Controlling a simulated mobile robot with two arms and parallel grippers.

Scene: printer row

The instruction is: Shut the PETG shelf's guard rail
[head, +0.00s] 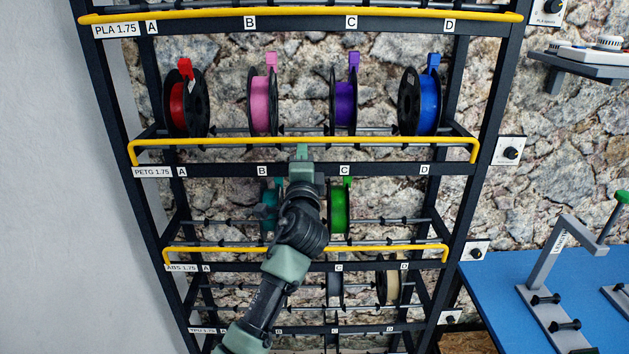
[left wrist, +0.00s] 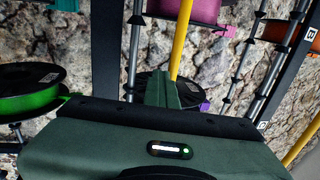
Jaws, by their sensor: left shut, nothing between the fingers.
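The PETG shelf's label strip (head: 225,170) crosses the rack in the head view. Its yellow guard rail (head: 400,141) runs level just above that strip, with both ends bent down to the strip. The rail also shows in the left wrist view (left wrist: 181,42), just beyond the fingertips. My left gripper (head: 302,150) is shut and empty, fingertips up, at the middle of the rail between labels B and C. It also shows in the left wrist view (left wrist: 160,85). I cannot tell whether the fingertips touch the rail. My right gripper is out of view.
Behind the rail stand red (head: 177,104), pink (head: 264,105), purple (head: 346,104) and blue (head: 429,101) spools. Below, a green spool (head: 339,209) and a teal spool (head: 270,205) stand behind the ABS rail (head: 400,248). A blue table (head: 495,300) stands at right.

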